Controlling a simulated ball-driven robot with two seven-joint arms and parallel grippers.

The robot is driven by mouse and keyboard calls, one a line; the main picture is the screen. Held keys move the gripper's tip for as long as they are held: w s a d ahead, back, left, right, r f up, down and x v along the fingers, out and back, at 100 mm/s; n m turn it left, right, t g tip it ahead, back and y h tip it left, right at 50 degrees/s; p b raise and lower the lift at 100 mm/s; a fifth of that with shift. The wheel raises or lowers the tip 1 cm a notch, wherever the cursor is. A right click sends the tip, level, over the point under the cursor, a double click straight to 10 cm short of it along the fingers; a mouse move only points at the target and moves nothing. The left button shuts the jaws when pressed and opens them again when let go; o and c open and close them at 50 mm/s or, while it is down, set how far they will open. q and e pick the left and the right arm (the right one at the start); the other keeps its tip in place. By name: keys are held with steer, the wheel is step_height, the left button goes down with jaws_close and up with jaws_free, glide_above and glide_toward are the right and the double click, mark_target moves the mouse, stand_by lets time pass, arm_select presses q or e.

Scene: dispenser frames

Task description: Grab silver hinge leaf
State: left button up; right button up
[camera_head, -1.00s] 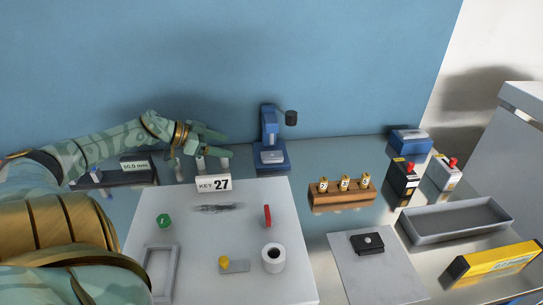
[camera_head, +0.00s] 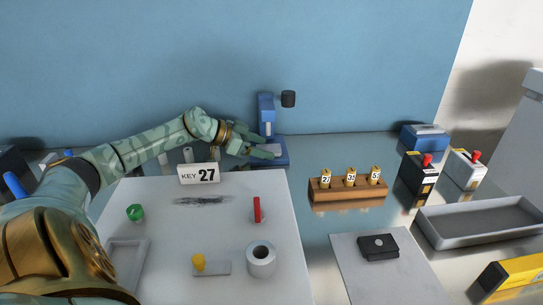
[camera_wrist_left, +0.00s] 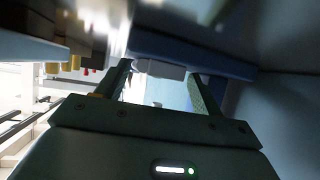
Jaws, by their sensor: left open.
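I cannot pick out the silver hinge leaf for certain. A flat grey plate (camera_head: 213,269) lies on the white board beside a yellow knob (camera_head: 198,262). My left gripper (camera_head: 268,149) is open at the blue press (camera_head: 265,105), its fingers over the press base and hiding part of it. In the left wrist view the open fingers (camera_wrist_left: 163,85) show with a gap between them. A blurred grey block (camera_wrist_left: 160,69) shows beyond that gap, under a dark blue part. My right gripper is not in view.
The white board (camera_head: 165,220) holds a KEY 27 sign (camera_head: 198,174), a green knob (camera_head: 135,212), a red piece (camera_head: 257,209) and a white roll (camera_head: 261,260). A wooden block (camera_head: 347,193) with brass pieces and a grey tray (camera_head: 480,224) stand to the right.

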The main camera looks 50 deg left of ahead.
arm_select(q)
steer(key=shift+r, duration=0.1)
steer(key=c, duration=1.3)
steer(key=shift+r, duration=0.1)
